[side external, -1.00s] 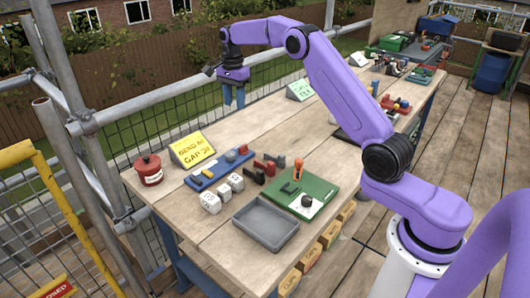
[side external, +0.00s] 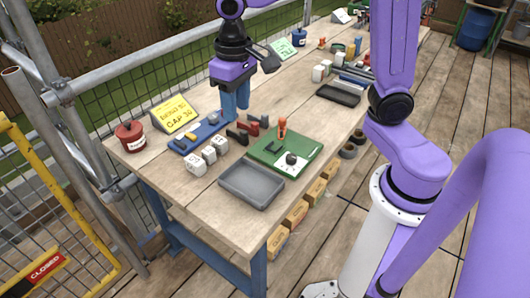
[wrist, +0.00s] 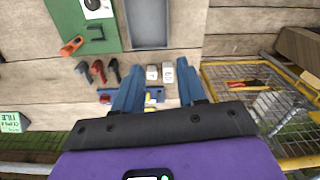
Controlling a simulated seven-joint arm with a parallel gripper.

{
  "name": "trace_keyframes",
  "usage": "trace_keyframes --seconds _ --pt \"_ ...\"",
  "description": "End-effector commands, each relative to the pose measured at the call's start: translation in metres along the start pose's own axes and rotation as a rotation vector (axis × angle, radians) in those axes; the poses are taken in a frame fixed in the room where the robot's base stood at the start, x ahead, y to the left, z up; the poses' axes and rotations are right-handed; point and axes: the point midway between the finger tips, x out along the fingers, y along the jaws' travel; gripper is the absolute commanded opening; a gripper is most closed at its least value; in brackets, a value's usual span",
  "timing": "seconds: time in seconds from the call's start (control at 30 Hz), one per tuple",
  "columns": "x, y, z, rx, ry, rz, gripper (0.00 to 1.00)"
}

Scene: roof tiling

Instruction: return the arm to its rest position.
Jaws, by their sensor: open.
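My gripper (side external: 235,108) is purple and black with blue fingers. It points down above the table's far edge, by the blue tray (side external: 203,136), with nothing between its fingers. In the wrist view my gripper (wrist: 157,88) shows its two blue fingers spread apart, with part of the blue tray visible behind them. My purple arm reaches from its white base at the right, and its upper part is cut off by the top of the side picture.
On the wooden table (side external: 190,192) are a red pot (side external: 130,136), yellow sign (side external: 173,113), white blocks (side external: 209,154), dark and red clamps (side external: 250,127), green board (side external: 287,152) and grey tray (side external: 251,185). Scaffold poles (side external: 180,70) and mesh run behind.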

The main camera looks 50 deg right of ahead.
Motion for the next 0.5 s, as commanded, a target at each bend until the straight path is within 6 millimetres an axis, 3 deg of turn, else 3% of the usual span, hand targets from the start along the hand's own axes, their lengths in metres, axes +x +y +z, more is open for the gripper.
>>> trace_keyframes --seconds 0.03,0.3,0.5 --pt "0.0 -0.002 0.021 -0.079 0.001 -0.001 0.4" --pt "0.011 0.003 0.12 -0.514 0.004 -0.009 0.4" --pt "0.024 0.019 0.181 -0.796 0.005 -0.012 0.4"
